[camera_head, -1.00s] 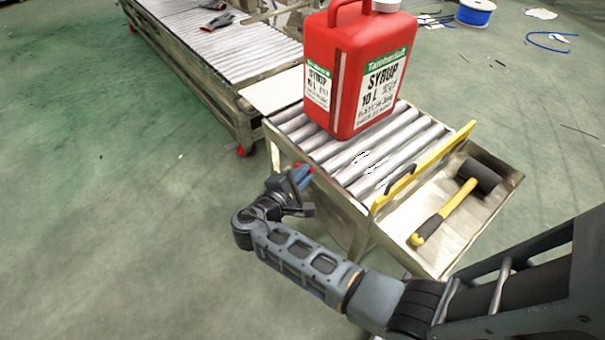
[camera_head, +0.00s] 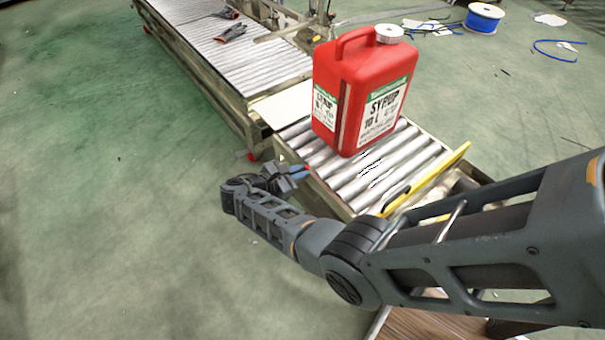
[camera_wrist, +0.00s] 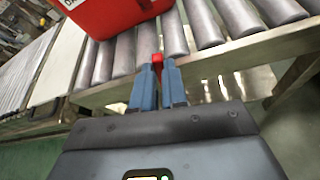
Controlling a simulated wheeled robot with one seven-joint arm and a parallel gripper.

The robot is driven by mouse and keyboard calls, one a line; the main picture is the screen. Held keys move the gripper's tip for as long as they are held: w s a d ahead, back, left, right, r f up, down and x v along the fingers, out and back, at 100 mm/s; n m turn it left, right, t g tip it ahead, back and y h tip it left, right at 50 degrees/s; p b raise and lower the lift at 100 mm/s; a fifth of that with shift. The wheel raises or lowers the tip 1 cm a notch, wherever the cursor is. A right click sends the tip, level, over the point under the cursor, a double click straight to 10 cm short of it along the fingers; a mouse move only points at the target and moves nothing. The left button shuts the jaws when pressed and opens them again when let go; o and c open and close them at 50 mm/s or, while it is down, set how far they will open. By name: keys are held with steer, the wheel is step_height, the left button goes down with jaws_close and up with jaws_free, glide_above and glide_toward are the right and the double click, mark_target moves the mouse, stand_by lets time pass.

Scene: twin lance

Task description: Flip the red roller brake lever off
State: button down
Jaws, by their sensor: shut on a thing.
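The red brake lever (camera_wrist: 157,60) shows as a small red tip between my fingertips at the side rail of the roller table. My gripper (camera_wrist: 158,80) is shut on it, with a blue finger on each side. In the head view my gripper (camera_head: 301,173) is at the left side of the roller table (camera_head: 352,187), level with its edge, and a bit of red shows at the fingertips. The lever's lower part and pivot are hidden by the fingers, so its exact angle cannot be told.
A red syrup jug (camera_head: 335,110) stands upright on the rollers. A yellow bar (camera_head: 430,178) lies along the table's near right end. A long roller conveyor (camera_head: 225,45) with gloves on it runs behind. The green floor at left is clear.

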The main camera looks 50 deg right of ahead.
steer(key=shift+w+d+n+g, duration=0.25)
steer(key=shift+w+n+g, duration=0.35)
steer(key=shift+w+n, duration=0.25)
steer(key=shift+y, duration=0.3)
steer(key=c, duration=1.2)
jaws_free()
steer(key=shift+o, duration=0.2)
steer(key=v, duration=0.8)
steer(key=shift+p, duration=0.45)
